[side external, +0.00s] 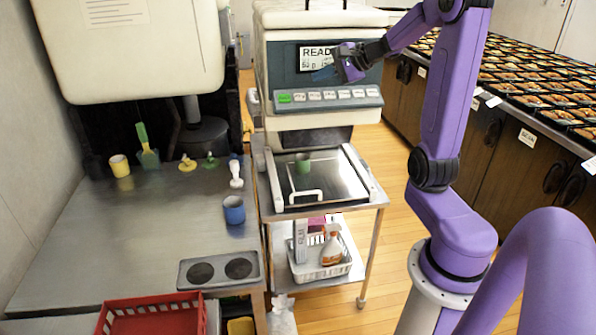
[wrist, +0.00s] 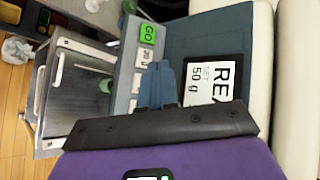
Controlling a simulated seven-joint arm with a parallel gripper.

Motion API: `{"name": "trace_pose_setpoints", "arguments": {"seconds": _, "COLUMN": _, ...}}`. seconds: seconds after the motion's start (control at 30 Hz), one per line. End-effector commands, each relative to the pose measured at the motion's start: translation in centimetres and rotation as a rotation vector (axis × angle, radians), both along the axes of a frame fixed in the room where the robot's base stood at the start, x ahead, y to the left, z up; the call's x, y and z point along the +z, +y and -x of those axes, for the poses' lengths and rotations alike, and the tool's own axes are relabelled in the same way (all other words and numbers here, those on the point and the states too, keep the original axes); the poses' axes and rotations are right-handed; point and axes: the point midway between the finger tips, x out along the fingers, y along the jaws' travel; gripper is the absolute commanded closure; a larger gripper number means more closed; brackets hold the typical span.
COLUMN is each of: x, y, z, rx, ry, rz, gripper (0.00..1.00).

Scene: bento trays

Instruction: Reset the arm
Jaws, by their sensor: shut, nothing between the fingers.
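My gripper (side external: 322,73) is raised in front of the machine's display (side external: 318,57), with its blue-grey fingers together and nothing between them. In the wrist view the shut fingers (wrist: 160,68) point toward the panel, between the green GO button (wrist: 148,34) and the display (wrist: 213,77). The display there reads "SET 50 g", with a larger word partly cut off. In the side view the top word reads "READ", its end hidden by my wrist. I cannot tell whether the fingers touch the panel.
A green cup (side external: 303,163) stands on the metal plate below the machine. The left counter (side external: 150,235) holds a blue cup (side external: 234,210), a yellow cup (side external: 120,166) and a green scoop (side external: 147,150). A red basket (side external: 150,315) is at front left. Many food trays (side external: 520,85) fill the right counter.

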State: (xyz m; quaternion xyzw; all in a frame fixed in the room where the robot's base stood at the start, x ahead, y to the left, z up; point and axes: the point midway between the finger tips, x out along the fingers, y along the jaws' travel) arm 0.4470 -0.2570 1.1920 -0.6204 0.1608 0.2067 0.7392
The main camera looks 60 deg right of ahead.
Motion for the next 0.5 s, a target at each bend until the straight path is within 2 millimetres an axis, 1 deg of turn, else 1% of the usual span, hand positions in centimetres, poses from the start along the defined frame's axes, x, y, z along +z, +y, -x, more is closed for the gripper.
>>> {"name": "trace_pose_setpoints", "arguments": {"seconds": 0.07, "x": -0.3, "y": 1.5, "z": -0.3, "rx": 0.051, "ry": 0.014, "rz": 0.01, "gripper": 1.0}}
{"name": "trace_pose_setpoints", "arguments": {"seconds": 0.13, "x": -0.8, "y": 3.9, "z": -0.5, "rx": 0.13, "ry": 0.038, "rz": 0.028, "gripper": 1.0}}
{"name": "trace_pose_setpoints", "arguments": {"seconds": 0.17, "x": -1.0, "y": 5.1, "z": -0.6, "rx": 0.173, "ry": 0.049, "rz": 0.038, "gripper": 1.0}}
{"name": "trace_pose_setpoints", "arguments": {"seconds": 0.2, "x": -1.4, "y": 6.9, "z": -0.5, "rx": 0.236, "ry": 0.068, "rz": 0.056, "gripper": 1.0}}
{"name": "trace_pose_setpoints", "arguments": {"seconds": 0.27, "x": -2.0, "y": 9.9, "z": -0.3, "rx": 0.342, "ry": 0.097, "rz": 0.086, "gripper": 1.0}}
{"name": "trace_pose_setpoints", "arguments": {"seconds": 0.3, "x": -2.5, "y": 11.8, "z": 0.0, "rx": 0.412, "ry": 0.116, "rz": 0.107, "gripper": 1.0}}
{"name": "trace_pose_setpoints", "arguments": {"seconds": 0.37, "x": -3.1, "y": 14.4, "z": 0.7, "rx": 0.517, "ry": 0.142, "rz": 0.143, "gripper": 1.0}}
{"name": "trace_pose_setpoints", "arguments": {"seconds": 0.4, "x": -3.6, "y": 16.1, "z": 1.3, "rx": 0.587, "ry": 0.159, "rz": 0.168, "gripper": 1.0}}
{"name": "trace_pose_setpoints", "arguments": {"seconds": 0.47, "x": -4.2, "y": 18.6, "z": 2.3, "rx": 0.691, "ry": 0.183, "rz": 0.205, "gripper": 1.0}}
{"name": "trace_pose_setpoints", "arguments": {"seconds": 0.5, "x": -4.6, "y": 20.1, "z": 3.1, "rx": 0.762, "ry": 0.197, "rz": 0.232, "gripper": 1.0}}
